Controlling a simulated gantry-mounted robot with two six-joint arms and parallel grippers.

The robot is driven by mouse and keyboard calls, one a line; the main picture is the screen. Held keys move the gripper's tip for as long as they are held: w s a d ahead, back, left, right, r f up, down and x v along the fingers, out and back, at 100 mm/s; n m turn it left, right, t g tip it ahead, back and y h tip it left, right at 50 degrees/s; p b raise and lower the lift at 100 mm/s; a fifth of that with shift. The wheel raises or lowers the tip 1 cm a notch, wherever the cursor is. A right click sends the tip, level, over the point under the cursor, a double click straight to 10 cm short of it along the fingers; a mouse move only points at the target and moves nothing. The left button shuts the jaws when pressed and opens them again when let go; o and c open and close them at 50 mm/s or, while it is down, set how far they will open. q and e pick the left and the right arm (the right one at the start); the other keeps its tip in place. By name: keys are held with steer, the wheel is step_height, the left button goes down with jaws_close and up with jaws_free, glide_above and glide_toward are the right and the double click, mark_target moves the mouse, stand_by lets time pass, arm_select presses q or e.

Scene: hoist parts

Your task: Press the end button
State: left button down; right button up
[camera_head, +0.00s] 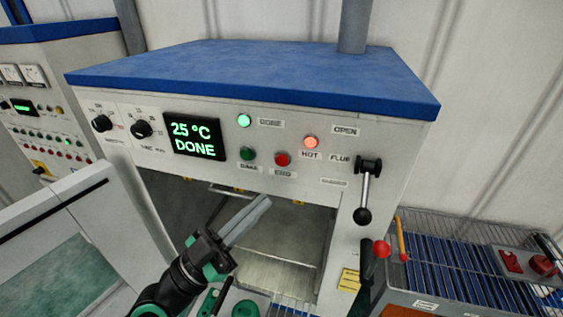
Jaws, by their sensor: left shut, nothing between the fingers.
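The red end button (282,159) sits on the front panel of the grey furnace-like machine (320,125), with a small label just below it. A green button (248,154) is to its left. My left gripper (264,202) comes in from the lower left with its fingers together and empty. Its tips show below and slightly left of the end button, apart from it in the picture, in front of the open chamber. My right gripper is not in view.
The display (195,136) reads 25 °C DONE. A lit green lamp (244,120) and a lit red-orange lamp (311,142) are above the buttons. A black-knobbed lever (368,190) hangs at right, above a red-knobbed lever (380,249). A wire rack (440,262) stands at lower right.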

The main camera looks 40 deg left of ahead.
arm_select(q)
steer(key=b, duration=0.2)
glide_toward(282, 160)
steer(key=w+d+r, duration=0.3)
steer(key=shift+w+a+r, duration=0.1)
steer(key=shift+w+a, duration=0.1)
steer(key=shift+w, duration=0.55)
steer(key=shift+b, duration=0.35)
stand_by(0.9)
steer(key=shift+w+a+b, duration=0.15)
steer(key=shift+w+b, duration=0.25)
